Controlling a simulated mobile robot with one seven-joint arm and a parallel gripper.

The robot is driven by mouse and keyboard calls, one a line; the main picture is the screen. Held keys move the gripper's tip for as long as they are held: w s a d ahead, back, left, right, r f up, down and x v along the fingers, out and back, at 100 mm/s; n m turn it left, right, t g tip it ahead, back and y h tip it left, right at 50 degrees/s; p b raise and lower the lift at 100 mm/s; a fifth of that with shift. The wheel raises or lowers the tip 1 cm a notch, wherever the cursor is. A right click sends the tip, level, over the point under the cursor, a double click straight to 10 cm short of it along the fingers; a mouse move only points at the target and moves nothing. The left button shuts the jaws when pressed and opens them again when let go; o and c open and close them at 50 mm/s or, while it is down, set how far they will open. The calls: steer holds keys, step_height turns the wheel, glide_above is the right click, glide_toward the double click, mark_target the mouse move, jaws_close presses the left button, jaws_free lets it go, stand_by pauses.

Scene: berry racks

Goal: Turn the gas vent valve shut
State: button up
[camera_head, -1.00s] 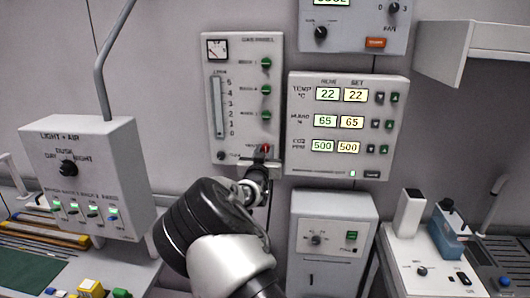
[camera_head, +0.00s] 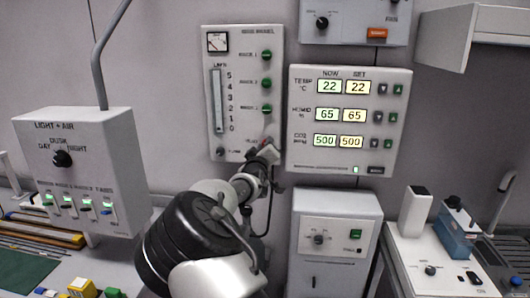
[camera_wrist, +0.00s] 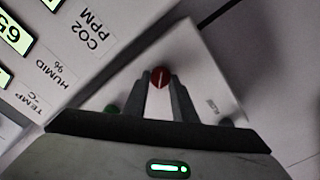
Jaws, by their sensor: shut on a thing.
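The gas panel (camera_head: 243,95) hangs on the wall with a dial, a flow tube and a column of green knobs. The red vent knob (camera_wrist: 160,76) sits near its lower end. My gripper (camera_head: 266,149) is at the panel's lower right corner and largely hides that knob in the head view. In the wrist view my gripper (camera_wrist: 160,84) has one finger on each side of the red knob and is shut on it. A pale line on the knob's face runs roughly along the fingers. The panel looks tilted in the wrist view.
The climate display panel (camera_head: 349,167) is close on the right of my gripper. A white box (camera_head: 336,230) stands below it. The light and air box (camera_head: 118,150) is at the left. A shelf (camera_head: 490,45) juts out at the upper right.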

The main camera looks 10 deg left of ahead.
steer(key=shift+f+n+b, duration=0.2)
steer(key=shift+n+b, duration=2.75)
steer(key=shift+n, duration=1.55)
steer(key=o, duration=1)
steer(key=shift+s+r, duration=0.1)
steer(key=s, duration=1.7)
steer(key=shift+s+a+b, duration=0.15)
steer(key=shift+a+b, duration=0.15)
